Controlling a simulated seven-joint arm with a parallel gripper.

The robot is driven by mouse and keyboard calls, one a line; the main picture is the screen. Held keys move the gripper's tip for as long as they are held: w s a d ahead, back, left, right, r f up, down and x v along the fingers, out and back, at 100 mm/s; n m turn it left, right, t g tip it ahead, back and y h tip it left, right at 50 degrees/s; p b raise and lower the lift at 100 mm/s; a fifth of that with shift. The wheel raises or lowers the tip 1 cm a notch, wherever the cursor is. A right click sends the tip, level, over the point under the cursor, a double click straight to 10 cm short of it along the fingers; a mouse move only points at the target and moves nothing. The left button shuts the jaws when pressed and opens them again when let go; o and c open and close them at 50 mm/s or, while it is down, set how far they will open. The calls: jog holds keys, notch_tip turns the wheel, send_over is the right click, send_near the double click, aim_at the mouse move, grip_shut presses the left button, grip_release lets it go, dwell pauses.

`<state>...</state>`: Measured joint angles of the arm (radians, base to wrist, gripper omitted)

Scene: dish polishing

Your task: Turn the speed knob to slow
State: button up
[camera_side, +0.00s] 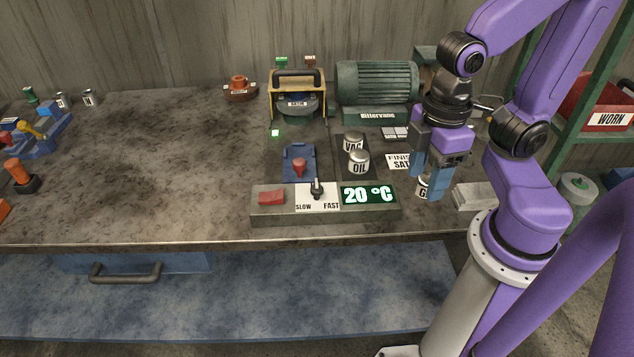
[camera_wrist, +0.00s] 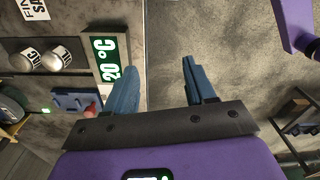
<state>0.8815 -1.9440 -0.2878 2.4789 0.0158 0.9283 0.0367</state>
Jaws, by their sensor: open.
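The speed knob (camera_side: 316,187) is a small black knob on the grey control box (camera_side: 325,214) at the bench's front edge. It stands on a white plate between the words SLOW and FAST, and its pointer looks roughly upright. I cannot tell its exact setting. My gripper (camera_side: 428,190) is open and empty, to the right of the control box and well apart from the knob. In the wrist view, my two blue fingers (camera_wrist: 161,67) are spread apart over the bench edge and floor. The knob does not show there.
A red switch (camera_side: 271,197) and a green 20 °C display (camera_side: 369,195) flank the knob. Behind stand VAC and OIL canisters (camera_side: 358,161), a blue slide with a red handle (camera_side: 299,167), and the motor (camera_side: 377,82). The bench's left middle is clear.

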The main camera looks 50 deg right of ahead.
jog(key=w+a+r+m+g+y, duration=0.1)
jog(key=w+a+r+m+g, duration=0.15)
jog(key=w+m, duration=1.05)
jog(key=m+y, duration=0.3)
jog(key=m, duration=0.8)
send_near(317, 187)
jog(key=x, duration=0.8)
jog(key=shift+a+f, duration=0.1)
grip_shut()
